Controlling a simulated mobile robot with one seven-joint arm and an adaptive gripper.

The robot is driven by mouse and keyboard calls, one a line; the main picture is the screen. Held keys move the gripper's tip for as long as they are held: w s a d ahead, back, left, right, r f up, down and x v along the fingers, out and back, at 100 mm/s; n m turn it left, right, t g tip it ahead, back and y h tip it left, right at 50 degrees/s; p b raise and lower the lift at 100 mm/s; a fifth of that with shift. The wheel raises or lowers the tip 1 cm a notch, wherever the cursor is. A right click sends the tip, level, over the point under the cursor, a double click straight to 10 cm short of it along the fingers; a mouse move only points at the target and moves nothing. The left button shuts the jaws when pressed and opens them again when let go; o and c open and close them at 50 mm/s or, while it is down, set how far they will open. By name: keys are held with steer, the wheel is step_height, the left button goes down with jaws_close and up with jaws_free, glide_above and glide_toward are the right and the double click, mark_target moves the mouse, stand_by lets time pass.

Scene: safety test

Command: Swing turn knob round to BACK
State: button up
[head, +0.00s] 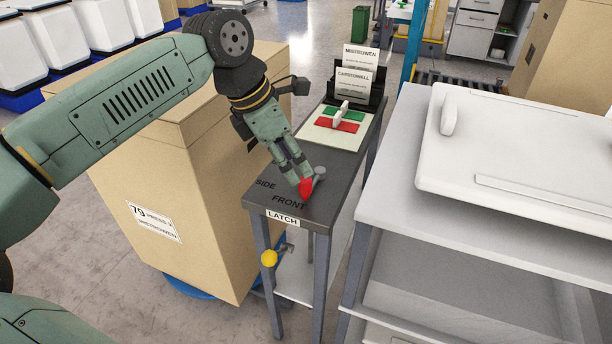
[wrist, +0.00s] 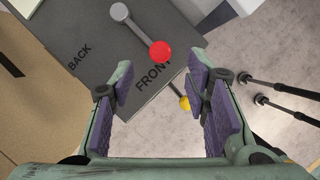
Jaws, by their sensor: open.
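The turn knob is a grey lever with a red ball end (head: 306,187) on the dark bench top (head: 345,175). The red ball (wrist: 160,52) points toward the word FRONT in the wrist view, and the grey pivot end (wrist: 119,11) lies farther up. The word BACK (wrist: 79,57) is printed left of FRONT in the wrist view; the marking in that place looks like SIDE (head: 266,184) in the head view. My gripper (head: 298,178) is open, above and close to the red ball. Its fingers (wrist: 160,82) are apart with nothing between them; contact cannot be told.
A LATCH label (head: 283,219) is on the bench's front edge, with a yellow ball (head: 269,258) below. A large cardboard box (head: 165,185) stands left, a white-topped table (head: 400,190) right. A board with green and red patches (head: 336,127) lies farther back on the bench.

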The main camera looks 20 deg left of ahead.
mark_target(304, 180)
steer(key=p+x, duration=0.1)
steer(key=x, duration=0.6)
steer(key=shift+w+d, duration=0.1)
steer(key=shift+c, duration=0.5)
jaws_close()
